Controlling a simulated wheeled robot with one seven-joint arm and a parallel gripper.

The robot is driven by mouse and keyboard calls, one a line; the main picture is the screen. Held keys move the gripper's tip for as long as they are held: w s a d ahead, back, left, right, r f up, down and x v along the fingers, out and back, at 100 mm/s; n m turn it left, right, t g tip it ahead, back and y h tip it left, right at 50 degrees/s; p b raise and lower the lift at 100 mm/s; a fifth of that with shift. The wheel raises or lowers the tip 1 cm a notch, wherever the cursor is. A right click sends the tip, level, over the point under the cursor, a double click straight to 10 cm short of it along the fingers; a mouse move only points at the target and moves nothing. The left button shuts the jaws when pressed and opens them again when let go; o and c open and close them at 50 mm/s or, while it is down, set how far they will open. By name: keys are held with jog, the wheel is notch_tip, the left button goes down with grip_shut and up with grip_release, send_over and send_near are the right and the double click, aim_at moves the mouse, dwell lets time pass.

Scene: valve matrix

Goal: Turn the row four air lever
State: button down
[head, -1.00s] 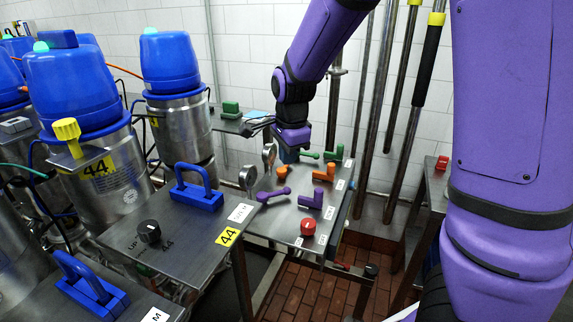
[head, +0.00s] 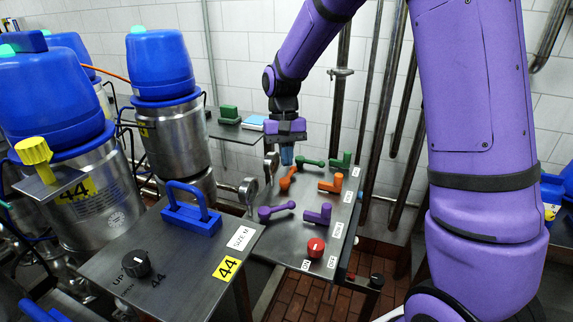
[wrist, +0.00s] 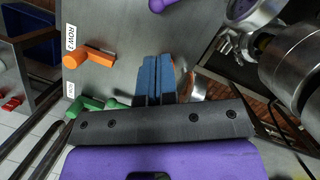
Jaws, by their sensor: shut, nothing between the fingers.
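A grey metal panel (head: 300,234) carries coloured levers in rows. At its far end a green ball-ended lever (head: 311,162) lies left of a green L-shaped lever (head: 343,160). Nearer are an orange ball-ended lever (head: 288,178) and an orange L-shaped lever (head: 331,184). My gripper (head: 286,158) points down over the far left part of the panel, close to the left green and orange levers. In the wrist view its blue fingers (wrist: 155,78) are shut and empty. The left green lever (wrist: 115,104) shows just left of them, partly hidden by my gripper.
Nearer are purple levers (head: 277,210) and a red knob (head: 316,247). Round gauges (head: 248,190) stand at the panel's left edge. Steel kegs with blue tops (head: 160,65) stand left. Vertical pipes (head: 340,100) rise behind the panel.

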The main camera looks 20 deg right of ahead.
aim_at(277, 209)
jog(key=x, duration=0.8)
jog(key=shift+s+f, duration=0.1)
jog(key=shift+f, duration=0.1)
jog(key=shift+s+d+m, duration=0.1)
jog(key=shift+s+m, duration=0.3)
jog(key=shift+m, duration=0.3)
jog(key=shift+s+d+m+y, duration=0.15)
jog(key=shift+s+m+y, duration=0.35)
jog(key=shift+s+m, duration=0.4)
jog(key=m, duration=0.1)
jog(key=s+m, duration=0.1)
jog(key=m, duration=0.1)
jog(key=shift+s+t+y, duration=0.3)
jog(key=shift+t, duration=0.1)
jog(key=shift+s, duration=0.65)
